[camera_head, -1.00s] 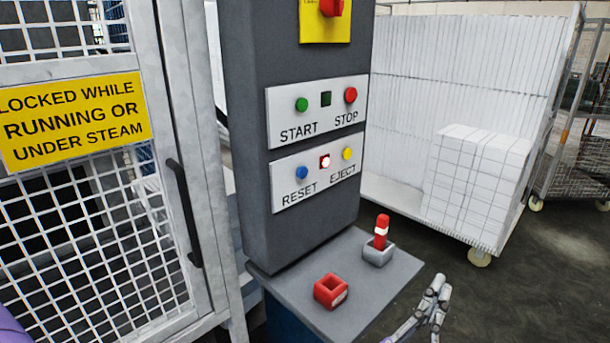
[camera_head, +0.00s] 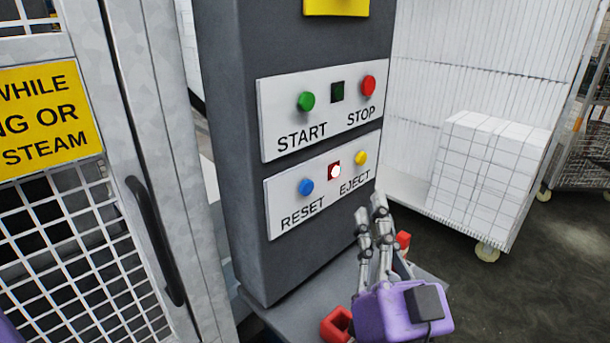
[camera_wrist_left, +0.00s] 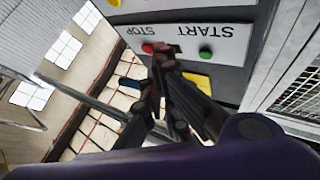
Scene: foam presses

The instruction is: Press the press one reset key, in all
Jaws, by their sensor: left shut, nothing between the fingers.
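The blue reset key (camera_head: 306,187) sits on the lower white plate of the grey control column (camera_head: 232,150), above the word RESET. A lit white-and-red lamp (camera_head: 334,171) and the yellow eject key (camera_head: 361,158) are to its right. My left gripper (camera_head: 378,207), with a purple body, is shut and empty. In the head view it is right of and below the reset key, near the lower plate's right end, apart from the reset key. My right gripper is out of view.
The upper plate carries a green start key (camera_head: 306,101) and a red stop key (camera_head: 369,85). A red holder (camera_head: 337,325) stands on the shelf below. A mesh door with a dark handle (camera_head: 155,240) is at left; a white trolley (camera_head: 415,205) stands behind at right.

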